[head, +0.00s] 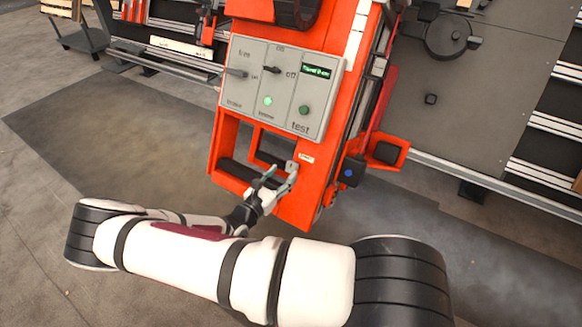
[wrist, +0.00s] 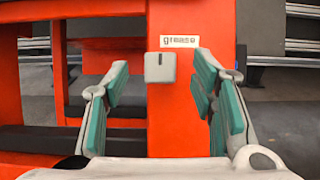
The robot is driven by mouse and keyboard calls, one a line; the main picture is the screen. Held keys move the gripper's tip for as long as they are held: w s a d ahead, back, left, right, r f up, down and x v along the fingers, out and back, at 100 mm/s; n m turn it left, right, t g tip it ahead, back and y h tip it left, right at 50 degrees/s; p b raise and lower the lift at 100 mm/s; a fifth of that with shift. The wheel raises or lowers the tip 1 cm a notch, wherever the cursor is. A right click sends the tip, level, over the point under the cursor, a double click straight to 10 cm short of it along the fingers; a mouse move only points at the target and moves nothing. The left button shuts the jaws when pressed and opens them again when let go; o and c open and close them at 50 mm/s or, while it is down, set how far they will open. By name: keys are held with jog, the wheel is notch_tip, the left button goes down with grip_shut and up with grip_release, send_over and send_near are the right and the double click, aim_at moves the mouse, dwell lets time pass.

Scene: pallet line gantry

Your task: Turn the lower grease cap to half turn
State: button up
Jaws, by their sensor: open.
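A short dark upright mark shows near the cap's top edge. My gripper (wrist: 162,80) is open, with green-padded fingers left and right of the cap in the wrist view. The cap lies between and beyond the fingertips; no contact is visible. In the head view my gripper (head: 279,178) is at the lower part of the orange frame, by the cap (head: 291,165). Only one grease cap is clearly visible.
A grey control panel (head: 270,115) with switches, a green lamp and a small display is above my gripper. An orange bracket (head: 389,152) juts out at right. Open frame gaps with dark bars lie left of the post. Clear floor (head: 110,125) is at left.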

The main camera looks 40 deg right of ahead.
aim_at(291, 165)
jog(key=shift+b+x, duration=0.6)
jog(key=shift+x, duration=2.5)
jog(key=c, duration=1.2)
